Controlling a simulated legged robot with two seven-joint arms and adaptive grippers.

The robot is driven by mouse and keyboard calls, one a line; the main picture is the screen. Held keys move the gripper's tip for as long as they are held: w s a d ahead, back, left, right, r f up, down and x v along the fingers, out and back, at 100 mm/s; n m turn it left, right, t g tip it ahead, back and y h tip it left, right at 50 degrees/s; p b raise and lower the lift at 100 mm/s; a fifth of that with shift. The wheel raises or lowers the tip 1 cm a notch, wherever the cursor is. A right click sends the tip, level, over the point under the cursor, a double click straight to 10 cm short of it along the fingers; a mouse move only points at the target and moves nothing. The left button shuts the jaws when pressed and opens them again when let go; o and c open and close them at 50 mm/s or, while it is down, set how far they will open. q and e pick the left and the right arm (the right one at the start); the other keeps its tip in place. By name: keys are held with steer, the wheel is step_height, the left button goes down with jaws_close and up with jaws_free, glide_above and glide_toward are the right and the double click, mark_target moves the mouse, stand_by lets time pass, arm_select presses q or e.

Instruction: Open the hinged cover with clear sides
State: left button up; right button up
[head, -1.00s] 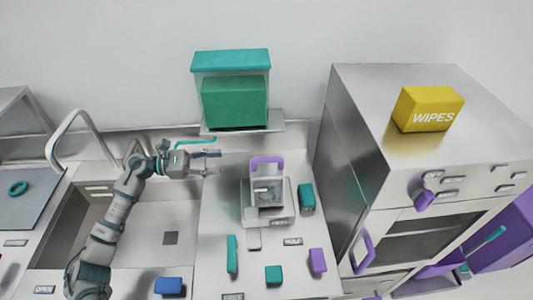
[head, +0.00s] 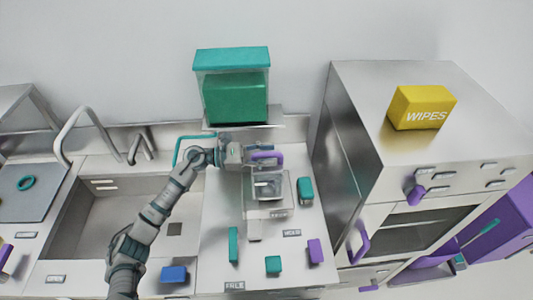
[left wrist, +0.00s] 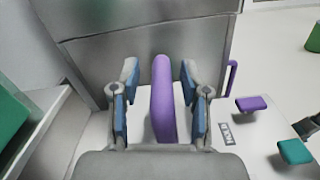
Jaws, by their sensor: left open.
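The small clear-sided cover (head: 267,187) sits on a pale appliance (head: 278,213) on the middle counter and looks closed. Its purple handle (head: 264,155) stands at the back top of it. My left gripper (head: 270,160) is at the handle, its arm reaching in from the left over the sink. In the left wrist view, the purple handle (left wrist: 163,110) lies between the two blue-padded fingers of my left gripper (left wrist: 160,75). The fingers are open, with a gap on both sides of the handle.
A clear bin with a teal lid (head: 232,57) stands on a shelf behind. A steel oven cabinet (head: 350,150) rises to the right, with a yellow wipes box (head: 422,108) on top. Several teal and purple blocks, one a teal block (head: 305,190), lie around the appliance.

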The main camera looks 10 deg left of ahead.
arm_select(q)
jaws_close()
steer(key=shift+w+a+r+n, duration=0.1)
steer(key=shift+w+r+n, duration=0.2)
steer(key=shift+w, duration=0.1)
steer(key=shift+w+a+r+n+b, duration=0.4)
steer(key=shift+w+n+b, duration=0.45)
steer(key=shift+w, duration=1.05)
steer(key=shift+w+a+r+n+b, duration=0.4)
steer(key=shift+w+n+b, duration=0.45)
steer(key=shift+w, duration=1.05)
steer(key=shift+w+a+r+n+b, duration=0.4)
steer(key=shift+w+n+b, duration=0.45)
steer(key=shift+w, duration=1.05)
arm_select(e)
steer(key=w+a+r, duration=0.2)
steer(key=w+r, duration=0.3)
steer(key=w, duration=0.7)
steer(key=shift+w+a+r+t, duration=0.15)
steer(key=shift+r+t, duration=0.05)
steer(key=shift+t, duration=0.1)
